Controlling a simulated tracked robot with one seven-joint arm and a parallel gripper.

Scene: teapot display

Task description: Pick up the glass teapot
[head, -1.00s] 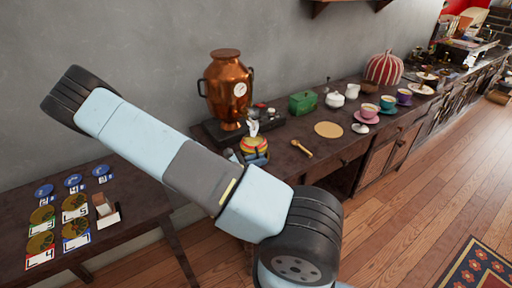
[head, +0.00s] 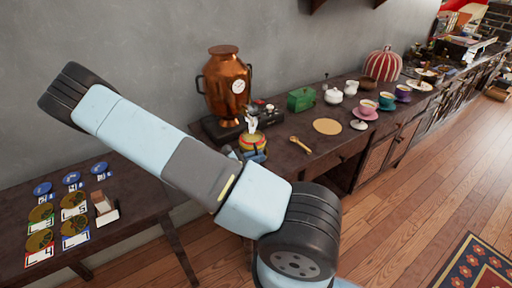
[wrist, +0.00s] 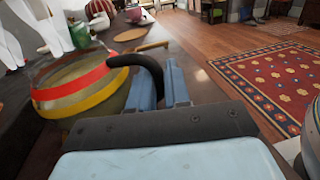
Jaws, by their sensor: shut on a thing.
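The glass teapot (wrist: 80,88) has a see-through body with red and yellow bands and a black curved handle. It fills the left of the wrist view, and in the head view the teapot (head: 251,141) is small, near the dark counter's front left end. My gripper (wrist: 160,88) is shut on the black handle, with its two blue fingers on either side of it. In the head view my gripper (head: 256,156) is partly hidden behind my arm. I cannot tell whether the teapot's base touches the counter.
A copper samovar (head: 226,85) stands behind the teapot. A wooden spoon (head: 300,145), a round mat (head: 327,127), a green box (head: 301,99) and several cups lie along the counter (head: 345,148) to the right. A lower table (head: 128,213) is at left. The wooden floor in front is open.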

